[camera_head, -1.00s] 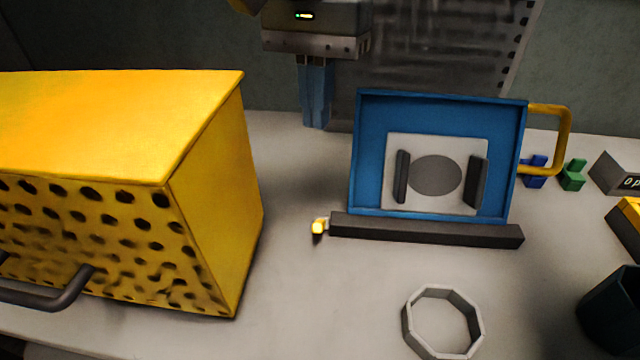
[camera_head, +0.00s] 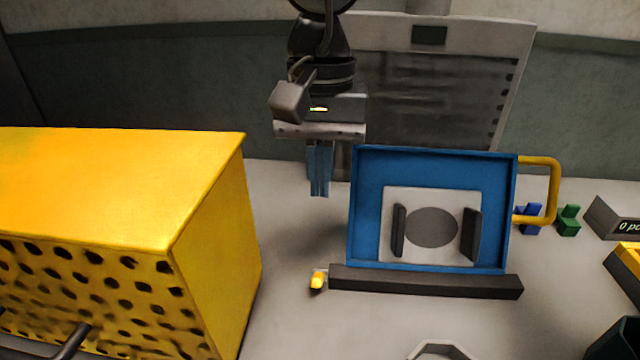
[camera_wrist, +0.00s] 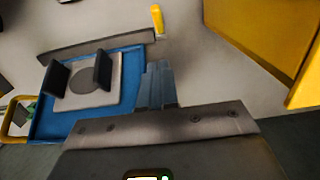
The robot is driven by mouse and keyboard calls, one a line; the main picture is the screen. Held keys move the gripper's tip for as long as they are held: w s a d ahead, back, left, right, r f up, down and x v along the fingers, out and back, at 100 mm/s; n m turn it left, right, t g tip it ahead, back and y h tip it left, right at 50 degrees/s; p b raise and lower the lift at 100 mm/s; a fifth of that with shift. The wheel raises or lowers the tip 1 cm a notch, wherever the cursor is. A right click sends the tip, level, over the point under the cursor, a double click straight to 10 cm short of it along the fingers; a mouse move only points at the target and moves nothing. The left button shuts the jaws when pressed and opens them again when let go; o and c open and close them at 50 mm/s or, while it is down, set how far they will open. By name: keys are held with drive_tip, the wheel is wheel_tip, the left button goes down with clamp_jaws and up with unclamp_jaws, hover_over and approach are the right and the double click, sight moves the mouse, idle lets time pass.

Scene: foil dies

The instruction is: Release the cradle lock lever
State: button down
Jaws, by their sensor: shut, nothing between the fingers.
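The lock lever is a small yellow tab (camera_head: 317,281) at the left end of a dark bar (camera_head: 425,283). The bar runs along the front edge of the blue tray-like cradle (camera_head: 362,210), which holds a pale plate with two dark blocks. My gripper (camera_head: 319,194) is shut and empty, pointing down beside the cradle's upper left corner, behind the lever and apart from it. In the wrist view the blue fingers (camera_wrist: 157,85) show beside the cradle's edge (camera_wrist: 45,125), and the yellow lever (camera_wrist: 157,19) lies beyond the fingertips.
A large yellow perforated box (camera_head: 208,250) stands close on the left. A yellow handle (camera_head: 555,190) sticks out from the cradle's right side. A pale ring (camera_head: 438,350) lies in front. The bench between box and lever is clear.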

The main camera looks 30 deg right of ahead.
approach(318, 275)
drive_tip(key=w+d+f, duration=0.1)
drive_tip(key=w+f, duration=0.1)
drive_tip(key=s+f, duration=0.1)
drive_tip(key=f, duration=0.1)
drive_tip(key=shift+s+a+f, duration=0.3)
drive_tip(key=shift+s+a, duration=0.05)
drive_tip(key=shift+a, duration=0.05)
drive_tip(key=shift+s+a+f, duration=0.2)
drive_tip(key=shift+s+f, duration=0.1)
drive_tip(key=shift+f, duration=0.15)
